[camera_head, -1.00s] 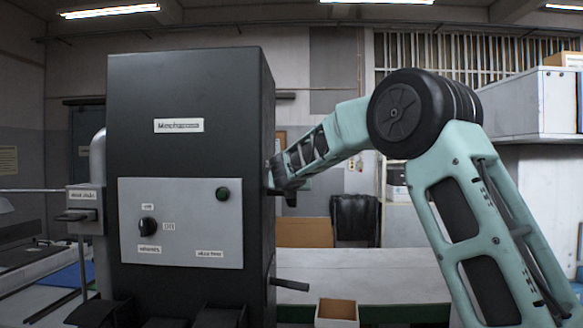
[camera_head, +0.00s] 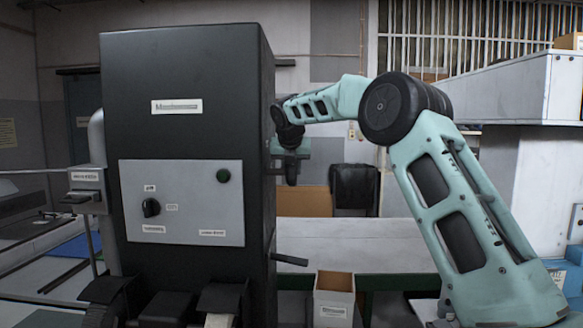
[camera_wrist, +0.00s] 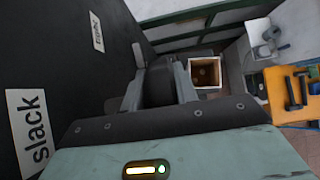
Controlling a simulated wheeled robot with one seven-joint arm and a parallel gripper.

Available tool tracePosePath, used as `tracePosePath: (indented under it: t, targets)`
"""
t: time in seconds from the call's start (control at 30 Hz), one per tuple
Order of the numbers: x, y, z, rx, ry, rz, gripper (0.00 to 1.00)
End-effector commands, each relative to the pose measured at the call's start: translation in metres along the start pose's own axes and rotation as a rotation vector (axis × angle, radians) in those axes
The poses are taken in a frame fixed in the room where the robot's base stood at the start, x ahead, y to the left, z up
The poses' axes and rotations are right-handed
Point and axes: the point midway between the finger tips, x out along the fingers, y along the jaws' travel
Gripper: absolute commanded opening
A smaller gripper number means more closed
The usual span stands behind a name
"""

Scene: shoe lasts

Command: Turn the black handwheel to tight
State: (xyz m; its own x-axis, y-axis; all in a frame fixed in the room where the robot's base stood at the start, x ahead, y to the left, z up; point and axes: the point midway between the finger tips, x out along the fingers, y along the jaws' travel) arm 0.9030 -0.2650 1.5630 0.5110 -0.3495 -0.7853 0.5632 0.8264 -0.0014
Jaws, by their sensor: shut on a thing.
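My gripper (camera_wrist: 159,68) is shut on a dark block-like part, taken as the black handwheel (camera_wrist: 158,88), between its two fingers in the wrist view. The fingers hide part of it, and its full shape does not show. It is close beside the dark side wall of the machine. A white label reading "slack" (camera_wrist: 28,128) is on that wall at the left. A smaller label (camera_wrist: 97,31), turned in the picture and hard to read, is farther up. In the head view my gripper (camera_head: 291,170) hangs at the right side of the tall black machine (camera_head: 185,70); the handwheel cannot be made out there.
A black lever (camera_head: 290,259) sticks out low on the right side. An open box (camera_head: 334,283) stands below it. A pale bench (camera_head: 350,245) is behind.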

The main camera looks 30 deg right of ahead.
Motion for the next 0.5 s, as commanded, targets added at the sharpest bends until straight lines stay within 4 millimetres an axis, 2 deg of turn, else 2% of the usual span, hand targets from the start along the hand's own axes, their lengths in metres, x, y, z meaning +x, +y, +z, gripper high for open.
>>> tracePosePath:
  t: [0.5]
  targets:
    - [0.0060,0.0001,0.0044,0.002,0.222,-0.002,0.07]
